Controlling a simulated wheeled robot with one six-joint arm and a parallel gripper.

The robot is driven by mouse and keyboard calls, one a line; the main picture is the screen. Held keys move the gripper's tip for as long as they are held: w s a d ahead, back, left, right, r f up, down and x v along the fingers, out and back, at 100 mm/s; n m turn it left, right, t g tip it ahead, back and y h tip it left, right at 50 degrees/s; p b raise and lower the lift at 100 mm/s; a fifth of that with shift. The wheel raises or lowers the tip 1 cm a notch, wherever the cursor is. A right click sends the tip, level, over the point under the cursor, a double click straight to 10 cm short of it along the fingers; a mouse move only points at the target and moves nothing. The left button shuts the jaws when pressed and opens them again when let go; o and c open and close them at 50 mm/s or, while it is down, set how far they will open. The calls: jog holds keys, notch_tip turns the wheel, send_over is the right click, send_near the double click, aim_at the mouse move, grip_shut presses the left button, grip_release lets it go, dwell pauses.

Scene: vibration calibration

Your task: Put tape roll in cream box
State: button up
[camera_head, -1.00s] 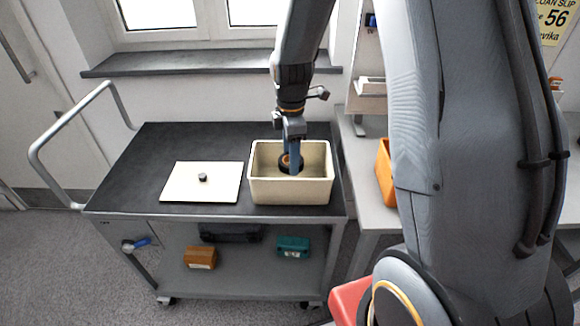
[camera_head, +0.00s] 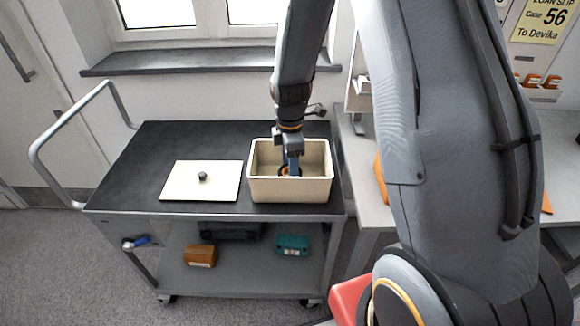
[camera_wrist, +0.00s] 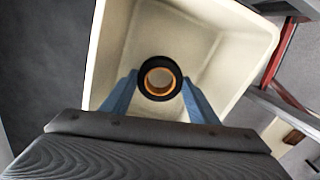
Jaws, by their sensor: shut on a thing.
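The cream box (camera_head: 290,190) stands open on the dark top of a trolley; its inside walls (camera_wrist: 215,45) fill much of the wrist view. The tape roll (camera_head: 284,170) is black with an orange core and is inside the box's opening, partly hidden by the front wall and my gripper. It also shows in the wrist view (camera_wrist: 160,78). My gripper (camera_head: 291,166) points down into the box. Its blue fingers (camera_wrist: 160,92) are shut on the roll, one on each side. I cannot tell whether the roll touches the box floor.
A cream lid with a dark knob (camera_head: 200,182) lies left of the box on the trolley top (camera_head: 140,165). The trolley's lower shelf holds an orange box (camera_head: 200,256) and a teal box (camera_head: 292,244). A bench (camera_head: 366,205) stands to the right.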

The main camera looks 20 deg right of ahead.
jog(key=o, duration=1)
jog(key=shift+f, duration=0.1)
jog(key=shift+o, duration=0.2)
notch_tip(320, 180, up, 13)
jog(key=b, duration=0.2)
jog(key=s+m, duration=0.8)
jog(key=shift+s+f, duration=0.1)
jog(key=shift+f, duration=0.2)
jog(key=s+f+m, duration=0.1)
jog(key=s+m, duration=0.8)
jog(key=shift+f+t, duration=0.3)
jog(key=shift+f, duration=0.05)
jog(key=shift+s, duration=0.1)
